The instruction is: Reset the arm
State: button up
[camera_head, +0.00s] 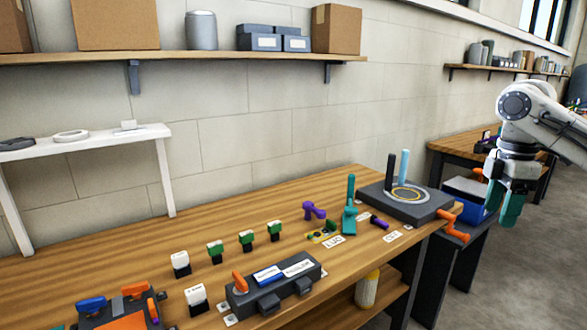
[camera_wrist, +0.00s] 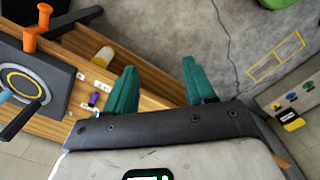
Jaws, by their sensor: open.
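My arm (camera_head: 530,115) is raised at the right of the head view, bent at the elbow, with the forearm hanging down. My gripper (camera_head: 505,203) points downward beyond the right end of the wooden workbench (camera_head: 130,240). In the wrist view, the two teal fingers of my gripper (camera_wrist: 157,88) are spread apart with nothing between them. Bench edge and grey floor lie beneath them. Nothing is held.
A dark fixture (camera_head: 407,204) with a ring, upright posts and an orange crank (camera_head: 452,228) stands at the bench's right end. A grey block (camera_head: 272,284) and several small parts lie on the bench. A blue bin (camera_head: 468,203) is behind my gripper. Floor at right is clear.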

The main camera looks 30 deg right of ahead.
jog(key=w+a+f+t+y, duration=0.1)
jog(key=w+a+f+t, duration=0.1)
jog(key=w+a+f, duration=0.4)
jog(key=w+a+f+t+y, duration=0.1)
jog(key=w+a+f+t, duration=0.1)
jog(key=w+a, duration=0.65)
jog(key=a+f+m+t+y, duration=0.1)
jog(key=a+f, duration=0.5)
jog(key=a, duration=0.3)
jog(key=a+f+m+y, duration=0.2)
jog(key=a+f, duration=0.3)
jog(key=a, duration=0.4)
jog(key=s+a+f+m+g+h+p, duration=0.1)
jog(key=s+a+f+m, duration=0.25)
jog(key=s+f, duration=0.6)
jog(key=s+a+f+m+g+h, duration=0.15)
jog(key=s+a+f, duration=0.25)
jog(key=s+f, duration=0.55)
jog(key=s+d+m+g+h, duration=0.1)
jog(key=s+d, duration=0.3)
jog(key=s, duration=0.8)
jog(key=shift+s+f+m+h, duration=0.35)
jog(key=shift+m+h, duration=0.25)
jog(key=shift+h, duration=0.15)
